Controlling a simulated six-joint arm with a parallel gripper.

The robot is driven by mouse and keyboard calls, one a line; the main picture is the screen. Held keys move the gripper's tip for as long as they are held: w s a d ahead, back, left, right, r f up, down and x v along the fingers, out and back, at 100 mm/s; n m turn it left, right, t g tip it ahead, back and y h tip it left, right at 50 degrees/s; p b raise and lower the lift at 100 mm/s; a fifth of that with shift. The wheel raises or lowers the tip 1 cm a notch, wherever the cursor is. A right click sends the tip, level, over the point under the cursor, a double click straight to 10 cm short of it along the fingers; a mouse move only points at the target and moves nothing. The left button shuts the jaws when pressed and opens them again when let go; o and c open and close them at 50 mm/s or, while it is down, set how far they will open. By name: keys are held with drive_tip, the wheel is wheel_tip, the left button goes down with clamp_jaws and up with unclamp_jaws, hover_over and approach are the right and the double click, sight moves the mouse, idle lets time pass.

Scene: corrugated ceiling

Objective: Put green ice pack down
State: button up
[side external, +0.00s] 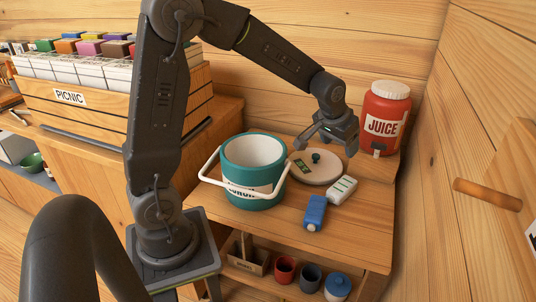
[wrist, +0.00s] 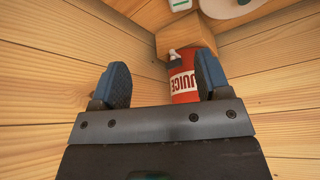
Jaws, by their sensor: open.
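A white pack with green markings (side external: 342,189) lies flat on the wooden table, right of the blue pack (side external: 315,212) and close to it. This looks like the green ice pack; a white thing with a green mark (wrist: 180,4) is also cut off at the top of the wrist view. A small green piece (side external: 301,168) lies on the round white lid (side external: 318,178). My gripper (side external: 326,146) is above the lid, its fingers spread and empty. In the wrist view the gripper (wrist: 163,82) shows nothing held between its fingers.
A teal lunch bucket (side external: 257,187) with a white handle stands open left of the lid. A red juice jug (side external: 386,118) stands at the back right, near the walls. A picnic crate (side external: 75,100) is at the left. Bare tabletop lies at the front right.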

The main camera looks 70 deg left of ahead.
drive_tip(key=s+d+r+m, duration=0.1)
drive_tip(key=s+d+r, duration=0.1)
drive_tip(key=s, duration=0.5)
drive_tip(key=s+d+r+m+h, duration=0.1)
drive_tip(key=s+d+r, duration=0.2)
drive_tip(key=s, duration=0.5)
drive_tip(key=s+d+r+m+t, duration=0.1)
drive_tip(key=s+d+r, duration=0.2)
drive_tip(key=s, duration=0.5)
drive_tip(key=shift+d+r, duration=0.15)
drive_tip(key=shift+d, duration=0.1)
drive_tip(key=shift+o, duration=0.2)
drive_tip(key=shift+s+d, duration=0.1)
drive_tip(key=shift+s, duration=0.35)
